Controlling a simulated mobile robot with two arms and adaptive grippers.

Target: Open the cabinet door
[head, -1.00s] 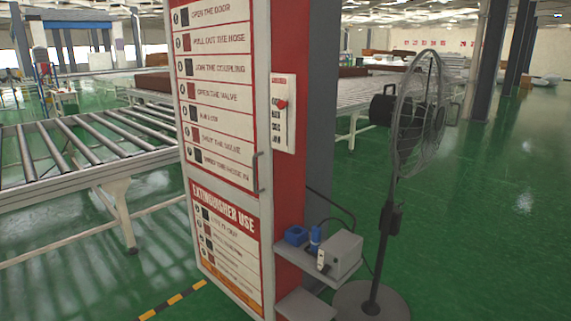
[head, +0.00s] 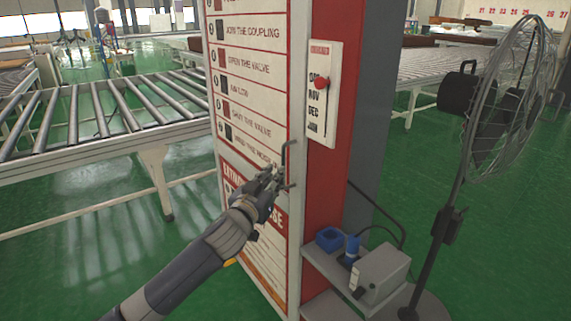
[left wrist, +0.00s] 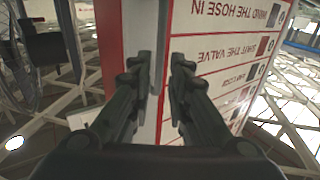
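The cabinet (head: 250,95) stands upright in the middle of the head view, with a white instruction door and a red side. Its door looks shut. The dark door handle (head: 287,160) is a thin vertical bar near the door's right edge. My left gripper (head: 280,179) is at the handle's lower part and overlaps it; I cannot tell whether they touch. In the left wrist view, the fingers of my left gripper (left wrist: 161,65) are apart, in front of the door (left wrist: 215,60), which appears upside down. My right gripper is not in view.
A shelf (head: 318,262) with a grey box (head: 380,274) and blue items sticks out from the cabinet's right side. A standing fan (head: 500,110) is further right. A roller conveyor (head: 100,115) runs behind on the left. Green floor (head: 90,265) is open at the left front.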

